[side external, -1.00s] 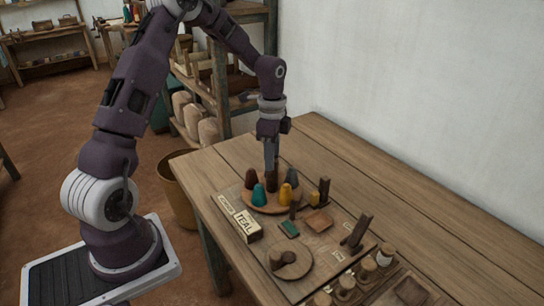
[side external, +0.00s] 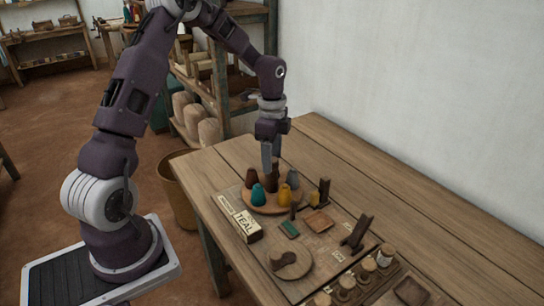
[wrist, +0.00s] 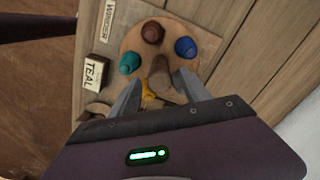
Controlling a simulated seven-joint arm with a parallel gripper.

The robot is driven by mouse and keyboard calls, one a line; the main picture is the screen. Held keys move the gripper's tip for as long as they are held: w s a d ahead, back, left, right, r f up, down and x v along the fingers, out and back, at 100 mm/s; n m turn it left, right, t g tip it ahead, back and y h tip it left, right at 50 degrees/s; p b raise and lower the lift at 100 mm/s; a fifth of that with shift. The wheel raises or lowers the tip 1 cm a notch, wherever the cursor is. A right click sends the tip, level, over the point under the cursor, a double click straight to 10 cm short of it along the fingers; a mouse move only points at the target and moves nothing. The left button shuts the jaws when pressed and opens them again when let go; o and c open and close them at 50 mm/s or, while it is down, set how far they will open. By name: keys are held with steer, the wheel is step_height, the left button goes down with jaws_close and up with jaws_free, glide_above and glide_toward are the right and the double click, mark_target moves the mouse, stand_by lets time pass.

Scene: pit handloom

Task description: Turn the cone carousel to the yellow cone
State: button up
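The cone carousel (side external: 266,208) is a round wooden disc on a board, with a brown centre post (side external: 272,181). It carries a dark red cone (side external: 251,178), a teal cone (side external: 258,195), a yellow cone (side external: 284,195) and a blue cone (side external: 292,178). The yellow cone is on the near right side in the side view. In the wrist view it (wrist: 149,95) is partly hidden beside the post. My gripper (side external: 268,168) points down above the post. In the wrist view its fingers (wrist: 159,78) are apart, with the post (wrist: 160,76) between them and gaps visible.
A block marked TEAL (side external: 246,225) stands in front of the carousel. A wooden disc with a knob (side external: 290,263), a green block (side external: 289,229) and upright wooden pieces (side external: 357,234) share the board. Several jars (side external: 367,270) stand at the near right. The table's right side is clear.

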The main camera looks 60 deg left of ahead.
steer(key=shift+r, duration=0.1)
step_height(320, 180, up, 7)
steer(key=shift+f, duration=0.1)
stand_by(0.3)
